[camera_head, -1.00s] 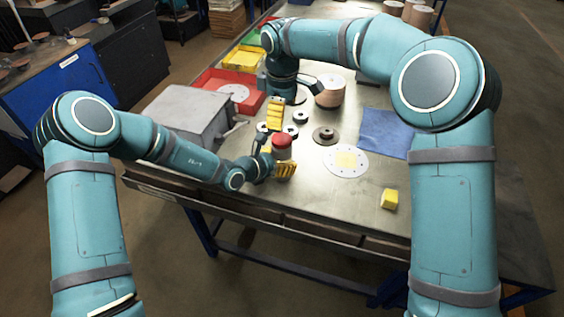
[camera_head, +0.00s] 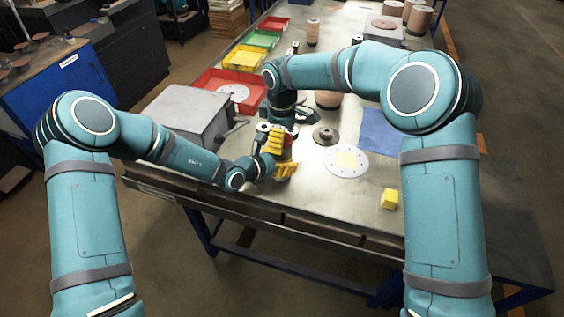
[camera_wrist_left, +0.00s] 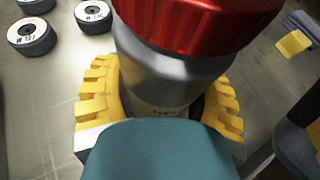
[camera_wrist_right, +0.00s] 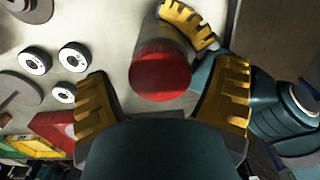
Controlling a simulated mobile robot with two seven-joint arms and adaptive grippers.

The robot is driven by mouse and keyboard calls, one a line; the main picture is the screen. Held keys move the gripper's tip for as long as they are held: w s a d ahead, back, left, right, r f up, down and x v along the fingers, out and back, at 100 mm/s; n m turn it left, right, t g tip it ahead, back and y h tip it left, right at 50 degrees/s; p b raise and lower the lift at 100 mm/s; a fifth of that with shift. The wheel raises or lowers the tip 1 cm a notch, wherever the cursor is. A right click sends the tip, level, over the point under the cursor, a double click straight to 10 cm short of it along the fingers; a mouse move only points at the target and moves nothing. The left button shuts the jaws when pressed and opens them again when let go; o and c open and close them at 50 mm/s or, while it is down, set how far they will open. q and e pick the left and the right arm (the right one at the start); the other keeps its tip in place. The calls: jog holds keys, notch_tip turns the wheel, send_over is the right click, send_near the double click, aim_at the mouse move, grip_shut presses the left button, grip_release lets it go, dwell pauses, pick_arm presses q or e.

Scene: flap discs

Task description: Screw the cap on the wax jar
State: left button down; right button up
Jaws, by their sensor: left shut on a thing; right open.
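The wax jar (camera_wrist_left: 160,82) is a grey metallic cylinder with a pale lower part, held between the yellow fingers of my left gripper (camera_head: 284,170). The red cap (camera_wrist_left: 190,22) sits on top of the jar; how tightly it is seated cannot be told. In the right wrist view the cap (camera_wrist_right: 160,77) lies between the spread yellow fingers of my right gripper (camera_wrist_right: 161,97), with a visible gap on each side. In the head view my right gripper (camera_head: 275,141) is just above the left one and mostly hides jar and cap.
A grey box (camera_head: 187,115) stands left of the grippers. Red (camera_head: 222,85), yellow and green trays line the left table edge. Small grinding discs (camera_wrist_right: 36,62), a white perforated disc (camera_head: 345,161), a blue cloth (camera_head: 385,132) and a yellow block (camera_head: 389,198) lie on the table.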

jog(key=c, duration=1.3)
jog(key=o, duration=1.3)
jog(key=shift+r, duration=2.35)
jog(key=shift+o, duration=1.3)
